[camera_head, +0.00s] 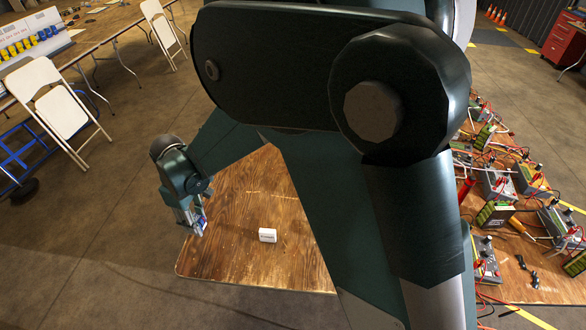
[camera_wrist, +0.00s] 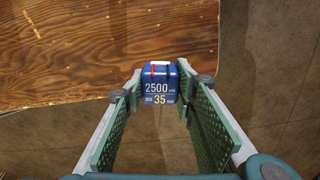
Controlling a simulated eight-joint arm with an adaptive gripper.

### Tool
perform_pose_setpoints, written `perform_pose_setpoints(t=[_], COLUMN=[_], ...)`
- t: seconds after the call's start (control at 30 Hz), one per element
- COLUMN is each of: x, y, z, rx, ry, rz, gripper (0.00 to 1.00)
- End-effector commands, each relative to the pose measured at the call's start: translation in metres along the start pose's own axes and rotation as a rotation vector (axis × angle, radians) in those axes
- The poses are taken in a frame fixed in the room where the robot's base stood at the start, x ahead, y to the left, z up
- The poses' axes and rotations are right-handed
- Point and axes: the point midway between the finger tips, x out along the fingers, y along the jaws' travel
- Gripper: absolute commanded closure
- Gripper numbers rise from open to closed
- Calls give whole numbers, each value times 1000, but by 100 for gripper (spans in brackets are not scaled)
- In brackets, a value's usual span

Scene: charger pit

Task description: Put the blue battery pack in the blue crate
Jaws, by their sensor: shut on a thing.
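The blue battery pack (camera_wrist: 159,88) has a white top edge, a red stripe and the printed figures 2500 and 35. My gripper (camera_wrist: 158,97) is shut on it, with the pack between the green padded fingertips. In the head view, my gripper (camera_head: 196,220) is at the left edge of the wooden table, and a small blue and white part of the pack (camera_head: 201,226) shows at the fingertips. In the wrist view the pack is seen against the table's edge, with floor beyond. I cannot make out a blue crate in either view.
A small white box (camera_head: 267,235) lies on the wooden table (camera_head: 235,255), which is otherwise mostly bare where visible. Grey devices with cables (camera_head: 497,185) crowd the surface at right. White folding chairs (camera_head: 60,112) stand at left. My arm hides much of the middle.

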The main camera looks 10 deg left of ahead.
Motion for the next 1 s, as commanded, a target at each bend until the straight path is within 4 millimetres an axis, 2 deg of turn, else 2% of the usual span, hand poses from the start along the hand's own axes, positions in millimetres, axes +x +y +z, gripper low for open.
perform_pose_setpoints(t=[0.23,0.6,0.87,1.0], x=[-13,-61,-58,-59], y=[0,0,44,75], z=[0,0,13,24], rx=[0,1,108,187], ry=[0,0,0,0], rz=[0,0,0,0], gripper=[88,88,88,88])
